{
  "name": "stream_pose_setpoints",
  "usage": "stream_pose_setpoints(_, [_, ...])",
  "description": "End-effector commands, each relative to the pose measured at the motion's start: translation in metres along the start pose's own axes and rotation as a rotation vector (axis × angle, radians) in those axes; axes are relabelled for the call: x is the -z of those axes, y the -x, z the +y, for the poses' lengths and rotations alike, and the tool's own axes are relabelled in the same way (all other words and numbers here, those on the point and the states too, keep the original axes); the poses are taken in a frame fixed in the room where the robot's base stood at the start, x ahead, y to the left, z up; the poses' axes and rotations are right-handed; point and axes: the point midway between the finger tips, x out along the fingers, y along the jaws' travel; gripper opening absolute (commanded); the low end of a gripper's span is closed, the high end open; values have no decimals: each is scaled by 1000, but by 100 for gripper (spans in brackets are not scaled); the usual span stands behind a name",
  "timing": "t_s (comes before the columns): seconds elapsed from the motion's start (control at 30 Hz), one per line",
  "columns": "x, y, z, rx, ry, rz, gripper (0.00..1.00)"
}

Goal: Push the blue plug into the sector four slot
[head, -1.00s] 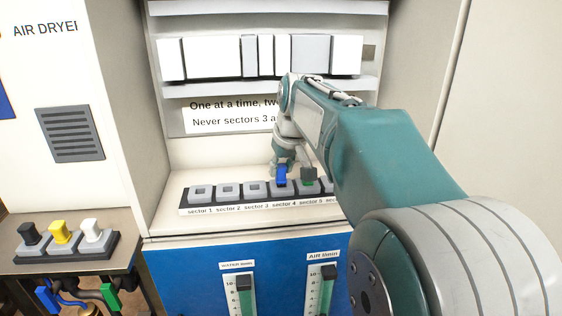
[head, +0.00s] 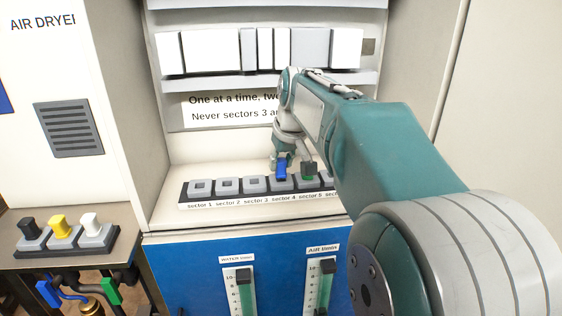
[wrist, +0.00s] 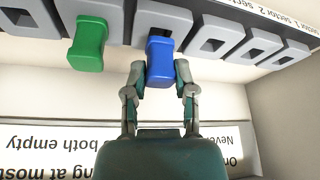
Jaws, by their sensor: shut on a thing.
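The blue plug (head: 281,170) is upright at the sector four slot (head: 283,184), fourth from the left in the dark strip. My gripper (wrist: 160,88) is shut on the blue plug (wrist: 160,62), one finger on each side. In the wrist view, which is upside down, the plug's far end overlaps the sector four slot (wrist: 163,14). Part of the dark opening shows past the plug. How deep the plug sits cannot be told. My arm covers the strip's right end in the head view.
A green plug (wrist: 88,43) stands in the neighbouring sector five slot, close to my gripper. Slots one to three (head: 228,185) are empty. Black (head: 31,227), yellow (head: 60,226) and white (head: 90,224) plugs stand in a holder on the left shelf. A text panel (head: 232,108) is behind my gripper.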

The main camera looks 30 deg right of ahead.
Motion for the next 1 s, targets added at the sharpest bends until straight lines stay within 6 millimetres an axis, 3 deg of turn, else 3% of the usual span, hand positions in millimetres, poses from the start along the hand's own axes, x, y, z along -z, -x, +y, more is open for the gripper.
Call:
stream_pose_setpoints(0.9, [-4,-10,0,0,0,0,0])
stream_pose_setpoints(0.93, [-4,-10,0,0,0,0,40])
stream_pose_setpoints(0.97, [-4,-10,0,0,0,0,50])
stream_pose_setpoints(1.0, [-4,-10,0,0,0,0,50])
